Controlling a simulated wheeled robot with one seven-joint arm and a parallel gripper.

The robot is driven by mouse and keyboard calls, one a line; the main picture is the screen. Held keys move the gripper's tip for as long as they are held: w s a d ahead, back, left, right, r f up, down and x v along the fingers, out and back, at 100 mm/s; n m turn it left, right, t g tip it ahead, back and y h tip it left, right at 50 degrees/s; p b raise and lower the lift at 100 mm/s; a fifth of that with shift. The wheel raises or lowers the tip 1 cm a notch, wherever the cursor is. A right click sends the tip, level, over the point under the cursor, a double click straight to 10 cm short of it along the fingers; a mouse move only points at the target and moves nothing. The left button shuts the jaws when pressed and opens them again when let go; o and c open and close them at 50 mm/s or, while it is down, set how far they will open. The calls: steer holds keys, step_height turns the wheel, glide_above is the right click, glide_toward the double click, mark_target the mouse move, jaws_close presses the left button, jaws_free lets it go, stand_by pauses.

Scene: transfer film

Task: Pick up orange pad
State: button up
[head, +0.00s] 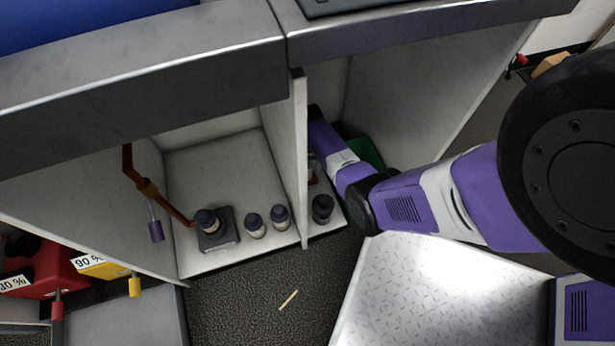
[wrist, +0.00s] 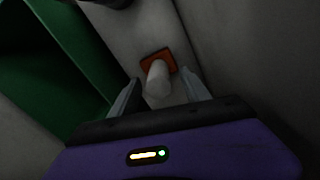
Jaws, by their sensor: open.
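The orange pad (wrist: 151,54) shows in the wrist view as a small red-orange square on a pale surface. A white rounded cylinder (wrist: 158,84) stands in front of it and covers its middle; I cannot tell whether they touch. My gripper (wrist: 161,77) is open, one finger on each side of the cylinder, with the pad just beyond the fingertips. Nothing is visibly clamped. In the head view my arm reaches into the right compartment, and the divider hides part of its end. A small reddish patch (head: 313,178) below it there may be the pad.
A green box (wrist: 48,60) is close on the left in the wrist view. In the head view a dark bottle (head: 322,208) stands at the compartment's front, beside the divider (head: 301,150). Several dark-capped bottles (head: 256,226) stand in the left compartment.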

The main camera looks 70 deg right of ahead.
mark_target(312, 179)
step_height(312, 179, down, 3)
steer(key=shift+d+f+b, duration=0.1)
steer(key=shift+b, duration=0.55)
jaws_close()
steer(key=shift+r, duration=0.3)
